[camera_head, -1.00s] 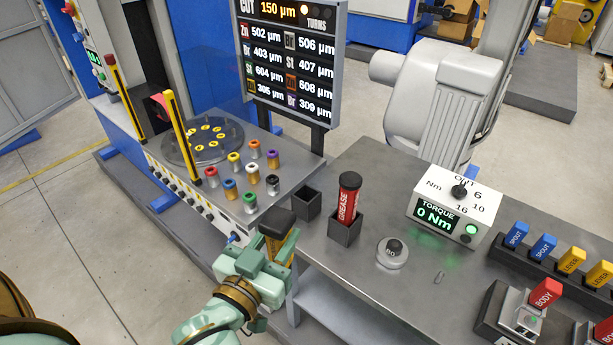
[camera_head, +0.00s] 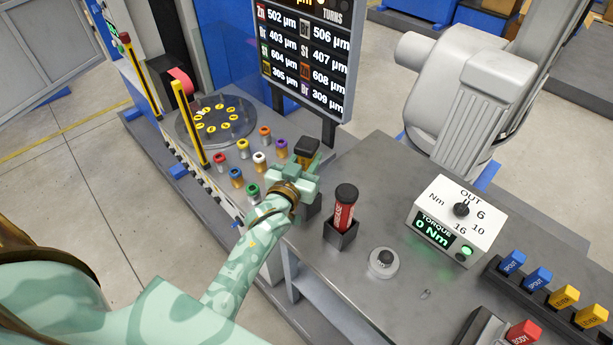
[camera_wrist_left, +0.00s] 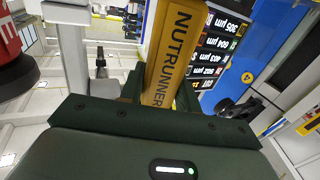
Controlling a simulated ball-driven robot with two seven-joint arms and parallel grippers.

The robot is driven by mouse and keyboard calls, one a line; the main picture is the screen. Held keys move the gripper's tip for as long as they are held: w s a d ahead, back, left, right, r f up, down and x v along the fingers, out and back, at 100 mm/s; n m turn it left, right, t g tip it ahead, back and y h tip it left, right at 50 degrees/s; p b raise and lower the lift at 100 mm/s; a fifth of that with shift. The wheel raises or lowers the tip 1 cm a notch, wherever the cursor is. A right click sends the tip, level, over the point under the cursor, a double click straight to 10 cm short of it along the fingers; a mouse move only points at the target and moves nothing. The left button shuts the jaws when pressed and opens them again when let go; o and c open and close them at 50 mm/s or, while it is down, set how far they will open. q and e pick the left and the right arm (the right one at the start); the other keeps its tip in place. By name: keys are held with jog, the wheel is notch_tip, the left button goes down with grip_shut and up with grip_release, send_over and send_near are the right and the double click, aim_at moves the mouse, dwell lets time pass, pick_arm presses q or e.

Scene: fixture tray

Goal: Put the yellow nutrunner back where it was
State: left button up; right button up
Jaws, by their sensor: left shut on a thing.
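My left gripper (camera_head: 303,170) is shut on the yellow nutrunner, whose dark top (camera_head: 306,147) shows above the fingers in the head view. In the left wrist view the yellow body (camera_wrist_left: 173,55), lettered NUTRUNNER, stands between the fingers. The gripper is above the left edge of the grey bench, close to the small empty dark holder (camera_head: 314,207). That holder is partly hidden by my gripper and wrist. The nutrunner's lower end is hidden, so I cannot tell how high it is above the holder. My right gripper is not in view.
A red grease tube (camera_head: 343,212) stands in a dark holder (camera_head: 341,236) right of the gripper. A round weight (camera_head: 384,262) and the torque box (camera_head: 451,222) are farther right. Several coloured-capped pieces stand on the left machine (camera_head: 215,180), close to my gripper.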

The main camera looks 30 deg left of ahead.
pick_arm(q)
notch_tip(320, 180, down, 4)
jog(key=shift+r+b, duration=0.25)
jog(key=shift+b, duration=0.3)
jog(key=shift+f, duration=0.25)
jog(key=o, duration=1.1)
jog(key=shift+s, duration=0.1)
jog(key=shift+c, duration=0.2)
